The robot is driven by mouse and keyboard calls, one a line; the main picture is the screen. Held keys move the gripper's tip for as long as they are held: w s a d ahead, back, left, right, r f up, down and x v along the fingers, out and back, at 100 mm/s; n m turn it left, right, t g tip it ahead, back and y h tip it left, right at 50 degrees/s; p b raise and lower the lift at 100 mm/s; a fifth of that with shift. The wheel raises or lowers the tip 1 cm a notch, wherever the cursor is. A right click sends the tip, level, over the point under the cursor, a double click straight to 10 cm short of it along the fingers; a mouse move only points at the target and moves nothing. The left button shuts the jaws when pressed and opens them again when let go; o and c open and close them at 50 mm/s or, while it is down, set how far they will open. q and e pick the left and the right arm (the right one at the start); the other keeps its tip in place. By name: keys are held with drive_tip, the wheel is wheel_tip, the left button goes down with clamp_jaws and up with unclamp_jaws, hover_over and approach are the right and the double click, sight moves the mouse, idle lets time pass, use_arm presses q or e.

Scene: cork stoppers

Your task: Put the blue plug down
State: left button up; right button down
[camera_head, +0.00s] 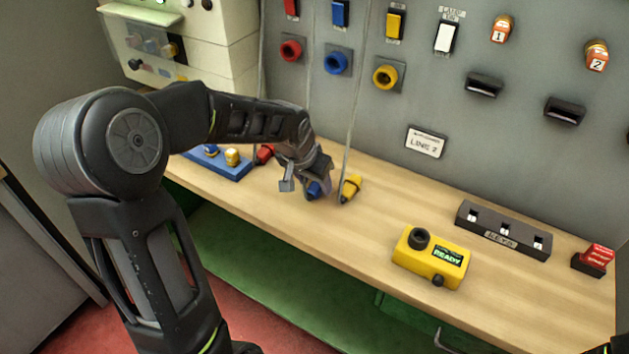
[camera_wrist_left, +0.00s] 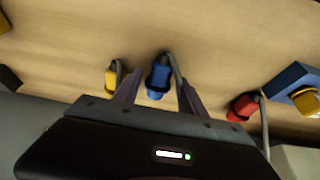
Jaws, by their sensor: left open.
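The blue plug (camera_head: 314,189) is at the wooden bench top, at my left gripper (camera_head: 304,186). In the left wrist view the blue plug (camera_wrist_left: 158,80) lies between the two spread fingers, with its grey cable running beside it. The fingers of the left gripper (camera_wrist_left: 160,92) are open, with a gap visible on either side of the plug. The plug looks to be resting on the wood. The yellow plug (camera_head: 351,187) is close by on the right, and the red plug (camera_head: 264,153) is to the left.
A blue block with a yellow knob (camera_head: 232,157) sits left of the gripper. A yellow READY box (camera_head: 432,258), a black key rack (camera_head: 503,232) and a red switch (camera_head: 594,261) stand to the right. The wall panel has red, blue and yellow sockets (camera_head: 386,75). Grey cables hang in front of it.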

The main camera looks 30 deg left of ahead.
use_arm(q)
drive_tip(key=shift+r, duration=0.2)
drive_tip(key=v, duration=1.2)
idle(1.3)
